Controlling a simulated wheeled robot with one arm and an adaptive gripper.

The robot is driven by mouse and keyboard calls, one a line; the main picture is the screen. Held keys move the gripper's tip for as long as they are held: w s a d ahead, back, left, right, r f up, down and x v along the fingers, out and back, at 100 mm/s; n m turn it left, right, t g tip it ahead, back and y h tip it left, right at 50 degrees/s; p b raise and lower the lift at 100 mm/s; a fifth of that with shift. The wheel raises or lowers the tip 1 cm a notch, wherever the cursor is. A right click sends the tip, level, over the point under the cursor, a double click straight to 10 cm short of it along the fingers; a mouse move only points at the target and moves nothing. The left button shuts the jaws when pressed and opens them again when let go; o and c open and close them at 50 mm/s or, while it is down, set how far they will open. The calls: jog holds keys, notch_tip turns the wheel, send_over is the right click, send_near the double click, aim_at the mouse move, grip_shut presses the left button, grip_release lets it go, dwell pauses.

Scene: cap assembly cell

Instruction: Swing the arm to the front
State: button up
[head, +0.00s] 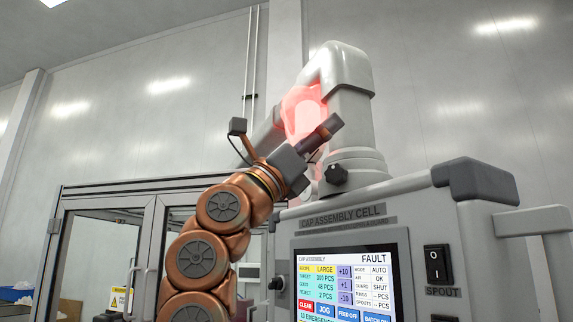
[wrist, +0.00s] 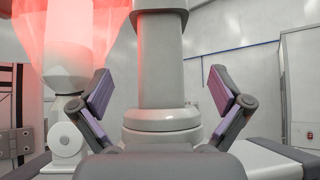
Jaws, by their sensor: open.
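My arm, with copper-coloured joints, rises in the head view to my gripper (head: 318,138), which is high up in front of the glowing red lamp and the grey spout column. In the wrist view my gripper (wrist: 162,98) is open. Its two purple-padded fingers stand wide apart with nothing held between them. The grey column (wrist: 160,60) on its round base shows between and beyond the fingers. I cannot tell how far it is from the fingertips.
The cap assembly cell (head: 345,212) has a lit screen (head: 343,285) reading FAULT and a black switch (head: 438,264) marked SPOUT. The red glow (head: 305,112) also shows in the wrist view (wrist: 75,40). Framed glass doors (head: 110,225) stand at left. Open air lies above them.

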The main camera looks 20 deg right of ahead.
jog(key=w+v, duration=0.1)
jog(key=v, duration=0.7)
jog(key=shift+s+a+f, duration=0.2)
jog(key=shift+s+f, duration=0.1)
jog(key=shift+s, duration=0.2)
